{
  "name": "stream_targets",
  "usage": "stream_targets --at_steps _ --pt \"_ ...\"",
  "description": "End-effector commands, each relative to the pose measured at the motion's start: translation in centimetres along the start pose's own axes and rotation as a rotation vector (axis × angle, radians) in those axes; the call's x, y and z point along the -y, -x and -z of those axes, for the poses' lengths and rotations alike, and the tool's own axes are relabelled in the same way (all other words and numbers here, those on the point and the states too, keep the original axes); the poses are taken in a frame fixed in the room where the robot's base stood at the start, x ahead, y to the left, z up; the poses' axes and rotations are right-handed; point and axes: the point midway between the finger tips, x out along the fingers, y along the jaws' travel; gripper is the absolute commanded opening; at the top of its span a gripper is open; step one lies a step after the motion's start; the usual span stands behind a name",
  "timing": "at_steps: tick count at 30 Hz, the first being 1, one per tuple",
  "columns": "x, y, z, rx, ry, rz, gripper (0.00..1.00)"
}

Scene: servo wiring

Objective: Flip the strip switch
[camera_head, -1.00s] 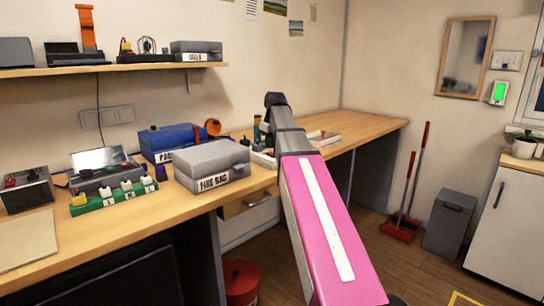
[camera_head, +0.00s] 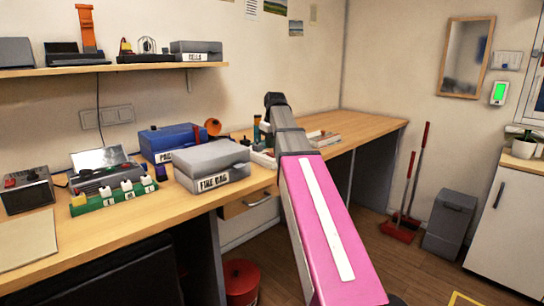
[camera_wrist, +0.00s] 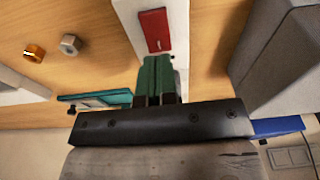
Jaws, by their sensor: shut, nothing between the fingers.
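In the wrist view a white strip (camera_wrist: 178,14) with a red rocker switch (camera_wrist: 155,30) lies on the wooden bench. My gripper (camera_wrist: 157,60) points at it with its green fingers together and empty. The fingertips are just short of the red switch in the picture. I cannot tell whether they touch the strip or which way the switch is set.
A grey labelled box (camera_head: 212,166) and a blue box (camera_head: 170,142) stand on the bench. A green block with white-topped parts (camera_head: 113,195) is to the left. A hex nut (camera_wrist: 70,44) and an orange ring (camera_wrist: 35,52) lie in the wrist view. The far right bench is mostly clear.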

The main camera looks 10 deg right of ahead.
Motion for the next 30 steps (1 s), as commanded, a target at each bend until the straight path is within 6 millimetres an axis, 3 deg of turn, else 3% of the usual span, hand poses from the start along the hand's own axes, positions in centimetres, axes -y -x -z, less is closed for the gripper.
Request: stream_targets --at_steps 30 --pt "0.0 -1.2 -0.2 0.0 0.0 0.0 0.0"
